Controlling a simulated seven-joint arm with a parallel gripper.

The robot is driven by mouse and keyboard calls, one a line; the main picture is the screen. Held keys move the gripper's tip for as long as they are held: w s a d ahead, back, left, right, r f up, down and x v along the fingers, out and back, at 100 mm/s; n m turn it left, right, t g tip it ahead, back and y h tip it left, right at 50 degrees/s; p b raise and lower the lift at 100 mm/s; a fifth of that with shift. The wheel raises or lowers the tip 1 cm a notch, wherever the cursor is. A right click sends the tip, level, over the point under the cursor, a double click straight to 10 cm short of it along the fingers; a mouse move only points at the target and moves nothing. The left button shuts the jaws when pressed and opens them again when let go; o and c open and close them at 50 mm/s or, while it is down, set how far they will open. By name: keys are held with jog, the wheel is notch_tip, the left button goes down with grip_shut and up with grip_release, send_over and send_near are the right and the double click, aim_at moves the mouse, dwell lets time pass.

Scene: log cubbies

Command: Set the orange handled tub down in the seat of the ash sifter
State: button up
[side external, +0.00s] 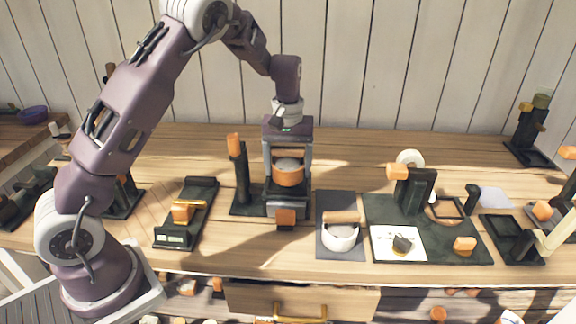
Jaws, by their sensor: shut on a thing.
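The orange tub (288,177) has a grey top, with a wooden handle bar (288,155) above it. My gripper (288,158) points down from above and is shut on the tub's handle, between two grey fingers. The tub hangs or rests upright over a dark device with a grey front and an orange knob (285,217). This device appears to be the ash sifter, but its seat is hidden behind the tub and fingers. I cannot tell whether the tub's bottom touches it.
A black post with an orange top (234,145) stands close at left. A white tub (340,236) with a wooden handle sits on a dark mat at right. A black scale-like device (187,212) lies further left. The table behind is mostly clear.

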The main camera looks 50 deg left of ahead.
aim_at(288, 148)
jog(key=shift+f, duration=0.5)
jog(key=o, duration=1.7)
notch_tip(288, 148, up, 7)
jog(key=shift+f, duration=0.1)
